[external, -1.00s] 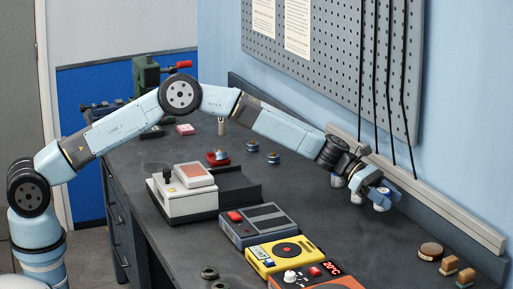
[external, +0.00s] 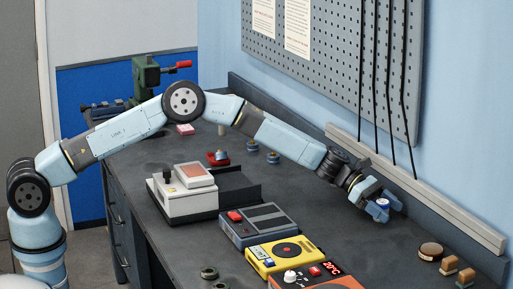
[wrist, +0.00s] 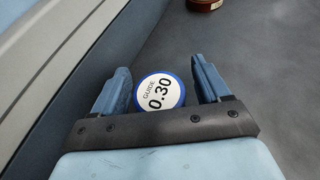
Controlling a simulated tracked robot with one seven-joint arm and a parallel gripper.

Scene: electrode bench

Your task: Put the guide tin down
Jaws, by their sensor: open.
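The guide tin (wrist: 160,92) is a small round tin with a blue rim and a white top reading "GUIDE 0.30". In the wrist view it lies between the fingers of my gripper (wrist: 160,80), with a gap on both sides. My gripper is open. In the external view my gripper (external: 386,208) is low over the far side of the bench, and the tin's top (external: 382,203) shows between the fingers. The tin appears to stand on the bench; its base is hidden.
A brown round tin (external: 431,251) stands to the right, also seen at the top of the wrist view (wrist: 204,4). A wall rail (external: 420,192) runs close behind my gripper. Several instruments, including a yellow box (external: 284,254), line the front. Bare bench lies between.

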